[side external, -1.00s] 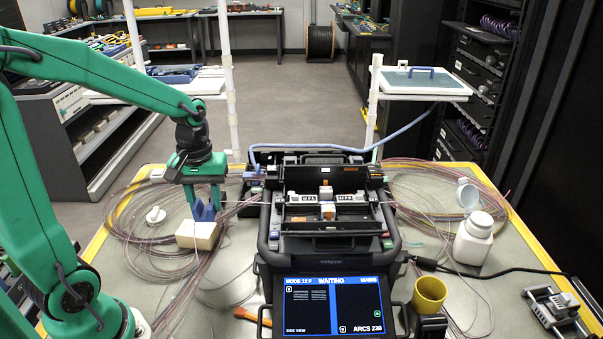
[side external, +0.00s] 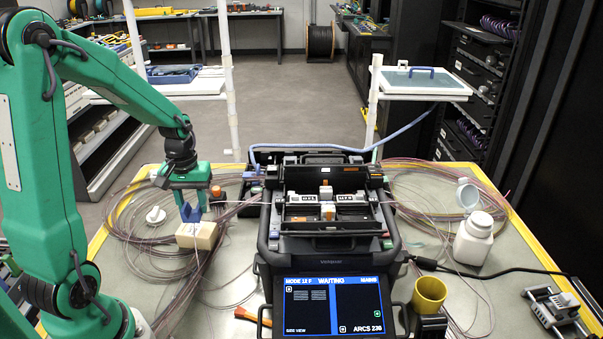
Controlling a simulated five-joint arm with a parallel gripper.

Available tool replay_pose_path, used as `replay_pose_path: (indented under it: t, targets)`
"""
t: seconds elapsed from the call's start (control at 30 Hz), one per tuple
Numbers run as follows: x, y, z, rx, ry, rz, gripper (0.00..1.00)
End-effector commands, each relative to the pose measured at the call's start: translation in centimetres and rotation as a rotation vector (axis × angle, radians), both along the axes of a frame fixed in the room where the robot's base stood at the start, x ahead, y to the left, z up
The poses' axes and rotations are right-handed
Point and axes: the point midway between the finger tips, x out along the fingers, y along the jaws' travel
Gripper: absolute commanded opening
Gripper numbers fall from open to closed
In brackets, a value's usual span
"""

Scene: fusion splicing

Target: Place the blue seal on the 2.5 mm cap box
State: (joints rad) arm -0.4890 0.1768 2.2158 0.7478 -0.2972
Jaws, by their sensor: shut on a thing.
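My gripper (side external: 190,200) points down at the left of the table, its green fingers shut on the blue seal (side external: 190,213). The seal is a small dark-blue piece. Its lower end is at the top left of a cream box (side external: 204,238); I cannot tell whether it touches. The cream box lies on the table and has no readable label, so I cannot tell whether it is the 2.5 mm cap box.
A black splicer (side external: 330,245) stands just right of the box, with its screen in front. Coiled fibres (side external: 130,225) lie around the box. A white cap (side external: 156,215) is to its left. A white bottle (side external: 474,240) and yellow cup (side external: 429,293) stand at the right.

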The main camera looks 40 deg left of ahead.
Motion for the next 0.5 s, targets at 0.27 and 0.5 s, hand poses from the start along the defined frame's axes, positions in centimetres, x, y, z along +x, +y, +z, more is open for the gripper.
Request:
replay_pose_path:
  t: [0.27, 0.5]
  targets:
    - [0.0, 0.0, -2.8, -0.001, 0.003, 0.000, 0.15]
    - [0.0, 0.0, -3.2, -0.001, 0.001, 0.000, 0.15]
